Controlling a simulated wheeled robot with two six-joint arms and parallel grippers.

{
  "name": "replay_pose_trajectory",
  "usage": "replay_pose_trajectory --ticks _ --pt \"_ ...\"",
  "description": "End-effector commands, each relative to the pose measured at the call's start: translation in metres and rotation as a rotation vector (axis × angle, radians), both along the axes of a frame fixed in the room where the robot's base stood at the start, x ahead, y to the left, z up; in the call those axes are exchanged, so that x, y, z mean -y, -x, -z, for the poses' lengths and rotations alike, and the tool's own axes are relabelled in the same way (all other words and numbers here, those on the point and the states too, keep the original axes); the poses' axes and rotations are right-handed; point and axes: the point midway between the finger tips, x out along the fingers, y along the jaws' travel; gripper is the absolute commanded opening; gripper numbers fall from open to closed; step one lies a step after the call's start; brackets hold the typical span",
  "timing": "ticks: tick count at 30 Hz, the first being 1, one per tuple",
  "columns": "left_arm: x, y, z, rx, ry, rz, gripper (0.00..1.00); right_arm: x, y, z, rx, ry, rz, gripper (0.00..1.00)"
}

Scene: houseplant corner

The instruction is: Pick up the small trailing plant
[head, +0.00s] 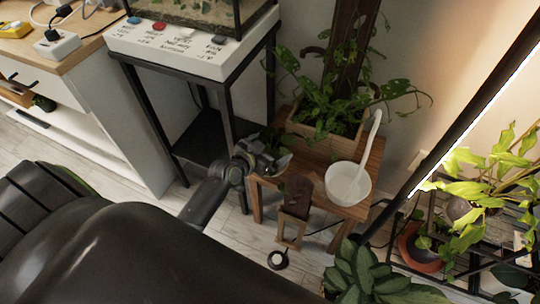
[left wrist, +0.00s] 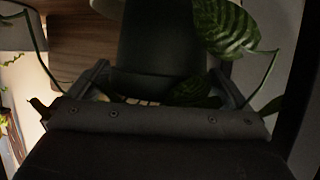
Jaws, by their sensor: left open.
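My left gripper (head: 262,160) is at the left edge of the small wooden table (head: 330,175), open, with its jaws pointing toward the table. In the left wrist view the gripper (left wrist: 162,72) has one finger on each side of a dark pot (left wrist: 160,40). A patterned green leaf (left wrist: 225,28) and thin stems of the small trailing plant hang beside it, and more leaves lie low between the fingers. In the head view my gripper mostly hides this pot; some leaves show just above it. I cannot tell whether the fingers touch it. My right gripper is not in view.
A wooden planter (head: 320,143) with a larger leafy plant stands behind, and a white bowl (head: 348,184) with a ladle stands to the right. A brown object (head: 297,195) is in front. A black metal stand (head: 213,135) rises at the left.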

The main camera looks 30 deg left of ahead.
Motion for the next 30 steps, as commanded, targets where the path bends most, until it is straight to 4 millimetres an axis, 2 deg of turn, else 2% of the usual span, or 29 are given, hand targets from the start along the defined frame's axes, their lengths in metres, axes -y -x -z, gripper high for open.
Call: replay_pose_trajectory --ticks 5,15,24,30 --pt "0.0 0.0 0.0 0.0 0.0 0.0 0.99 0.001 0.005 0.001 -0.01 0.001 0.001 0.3" --pt "0.0 0.0 0.0 0.0 0.0 0.0 0.54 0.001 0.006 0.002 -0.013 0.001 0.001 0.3" --pt "0.0 0.0 -0.004 0.002 0.0 0.0 0.53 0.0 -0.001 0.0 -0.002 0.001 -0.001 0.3" --pt "0.0 0.0 -0.023 0.004 -0.001 0.001 0.53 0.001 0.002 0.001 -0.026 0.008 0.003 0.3"
